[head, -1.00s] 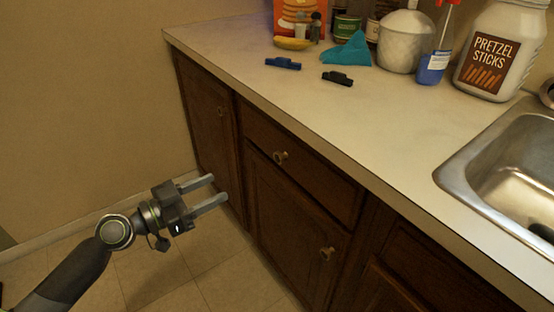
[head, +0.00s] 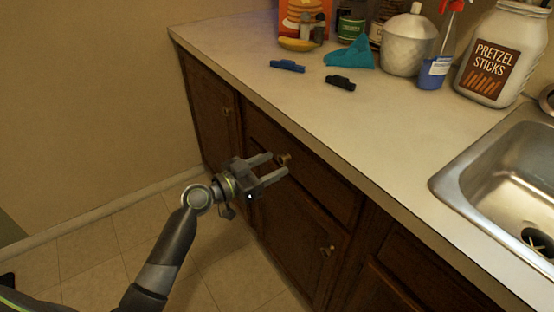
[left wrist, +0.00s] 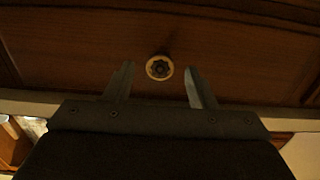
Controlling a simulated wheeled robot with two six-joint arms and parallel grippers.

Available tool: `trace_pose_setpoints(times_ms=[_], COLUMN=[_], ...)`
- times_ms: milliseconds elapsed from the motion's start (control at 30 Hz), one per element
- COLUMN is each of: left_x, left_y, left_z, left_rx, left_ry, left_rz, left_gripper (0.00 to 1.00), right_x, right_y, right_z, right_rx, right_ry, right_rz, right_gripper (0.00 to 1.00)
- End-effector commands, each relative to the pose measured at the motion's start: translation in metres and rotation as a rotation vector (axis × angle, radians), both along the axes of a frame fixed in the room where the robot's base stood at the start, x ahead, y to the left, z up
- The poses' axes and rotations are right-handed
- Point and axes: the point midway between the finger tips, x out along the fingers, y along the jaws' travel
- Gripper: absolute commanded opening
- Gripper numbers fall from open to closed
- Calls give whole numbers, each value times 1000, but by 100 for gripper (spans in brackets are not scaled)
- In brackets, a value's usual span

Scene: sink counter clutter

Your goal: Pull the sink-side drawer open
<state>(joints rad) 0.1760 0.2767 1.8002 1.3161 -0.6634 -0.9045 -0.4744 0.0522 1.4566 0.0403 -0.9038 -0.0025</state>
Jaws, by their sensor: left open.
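The drawer (head: 325,185) is a dark wooden front just under the counter's edge, and it looks shut. Its small round brass knob (head: 284,159) is near the drawer's left part. My left gripper (head: 279,166) is open with its fingertips close to the knob. In the left wrist view the knob (left wrist: 159,67) sits between and just beyond the two spread fingertips (left wrist: 160,80), on the drawer front (left wrist: 230,60). I cannot tell whether the fingers touch it. My right gripper does not show.
A cabinet door with a knob (head: 327,251) is below the drawer. The counter (head: 330,120) overhangs above, with the sink (head: 500,185) at right. A blue clip (head: 287,66), a black clip (head: 340,82), a teal cloth (head: 350,55) and a pretzel jar (head: 500,55) stand on it.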

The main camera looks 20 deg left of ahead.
Motion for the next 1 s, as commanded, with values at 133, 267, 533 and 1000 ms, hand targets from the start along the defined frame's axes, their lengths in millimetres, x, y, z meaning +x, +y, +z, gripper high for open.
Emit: trace_pose_setpoints(times_ms=[133,267,533,1000], left_x=[13,17,18,18], left_y=[-10,-14,-14,-13], left_z=[0,0,-1,0], left_rx=[0,0,1,1], left_ry=[0,0,0,-1], left_rz=[1,1,1,1], left_gripper=[51,51,50,0], right_x=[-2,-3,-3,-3], right_y=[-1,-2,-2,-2], right_z=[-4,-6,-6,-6], right_rx=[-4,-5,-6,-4], right_ry=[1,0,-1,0], right_rz=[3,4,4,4], right_gripper=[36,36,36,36])
